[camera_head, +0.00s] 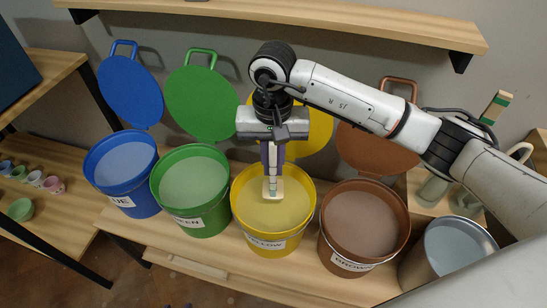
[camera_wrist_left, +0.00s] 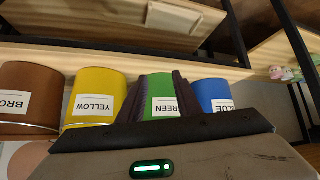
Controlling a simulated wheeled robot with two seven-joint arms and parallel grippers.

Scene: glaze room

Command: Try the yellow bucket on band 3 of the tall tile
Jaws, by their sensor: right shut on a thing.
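The yellow bucket (camera_head: 243,215) stands open in the row, between green and brown, filled with pale yellow glaze (camera_head: 290,203). It also shows in the left wrist view (camera_wrist_left: 97,84). My right gripper (camera_head: 272,150) points down over it, shut on the tall tile (camera_head: 272,187). The tile hangs upright, its pale lower end inside the bucket's rim outline. I cannot tell how deep it sits in the glaze. Its upper part is hidden by the fingers, and its bands are too small to make out. My left gripper (camera_wrist_left: 155,98) is open and empty, with the green bucket seen beyond its fingers.
Blue (camera_head: 122,185), green (camera_head: 192,205) and brown (camera_head: 365,225) buckets share the bench. Round lids hang on the wall behind. A grey bucket (camera_head: 450,248) and a green-topped tile (camera_head: 497,106) are at right. Small cups (camera_head: 36,179) stand at left. A shelf (camera_head: 330,20) overhangs above.

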